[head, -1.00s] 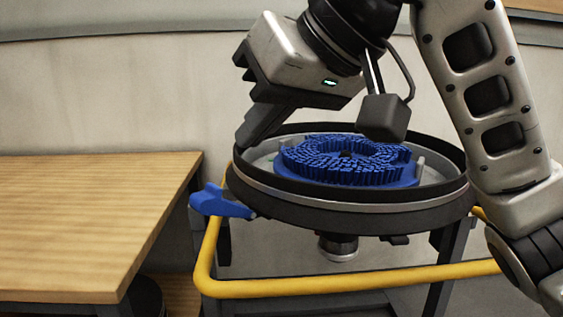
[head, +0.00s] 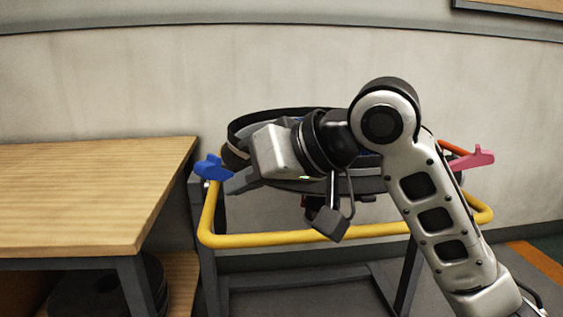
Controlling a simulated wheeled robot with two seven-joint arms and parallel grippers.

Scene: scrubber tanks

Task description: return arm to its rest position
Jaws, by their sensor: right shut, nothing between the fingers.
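My right arm comes in from the lower right, bends at a high elbow and reaches left across the round scrubber unit. My right gripper (head: 238,183) is at the left end of this arm, in front of the unit's left side, near the blue lever (head: 211,169). Its fingers point left and are shut with nothing held. I cannot tell whether it touches the lever. The unit's black ring (head: 262,118) shows behind the arm. The blue brush inside is almost wholly hidden by the arm. My left gripper is not in view.
A yellow rail (head: 270,239) runs around the unit's dark frame. A pink lever (head: 473,158) sticks out on the right. A wooden table (head: 80,195) stands at left, with black round items (head: 90,295) below. A plain wall is behind.

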